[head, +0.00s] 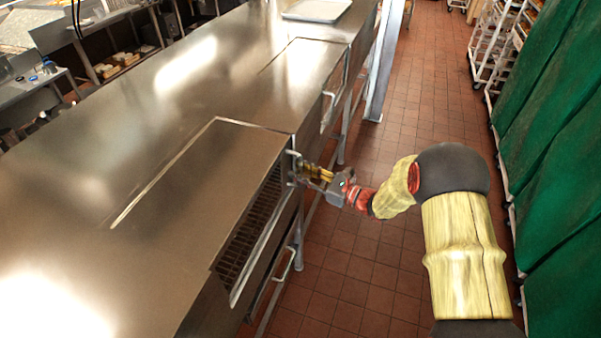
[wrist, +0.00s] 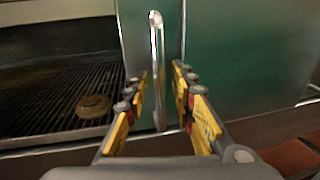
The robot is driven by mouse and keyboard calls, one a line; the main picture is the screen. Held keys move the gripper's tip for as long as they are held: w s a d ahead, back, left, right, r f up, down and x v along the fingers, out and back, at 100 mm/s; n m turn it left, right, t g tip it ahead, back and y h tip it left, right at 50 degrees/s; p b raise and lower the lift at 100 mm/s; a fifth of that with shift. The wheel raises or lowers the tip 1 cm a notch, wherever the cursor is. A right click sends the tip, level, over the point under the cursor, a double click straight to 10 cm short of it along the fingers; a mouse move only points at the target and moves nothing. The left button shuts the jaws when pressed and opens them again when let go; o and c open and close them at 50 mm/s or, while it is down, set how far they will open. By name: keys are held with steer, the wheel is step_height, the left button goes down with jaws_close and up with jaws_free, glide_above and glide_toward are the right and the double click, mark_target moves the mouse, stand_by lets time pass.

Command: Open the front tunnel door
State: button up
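The front tunnel door (wrist: 225,60) is a shiny panel with green reflections in the wrist view. Its vertical metal bar handle (wrist: 159,75) stands near its left edge. Left of the door is an opening showing a dark grate (wrist: 55,105); the grate also shows in the head view (head: 246,238). My gripper (wrist: 160,85) is open, one finger on each side of the handle, with visible gaps. In the head view my gripper (head: 304,170) is at the side of the steel tunnel (head: 190,190), by the far end of the opening. The fingertips are partly hidden there.
A round brown item (wrist: 94,104) lies on the grate inside. A second handle (head: 327,108) is farther along the tunnel, and a lower one (head: 283,264) is below the opening. Green curtains (head: 560,130) and racks line the right. The tiled aisle (head: 350,255) between is clear.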

steer(key=shift+c, duration=0.7)
jaws_close()
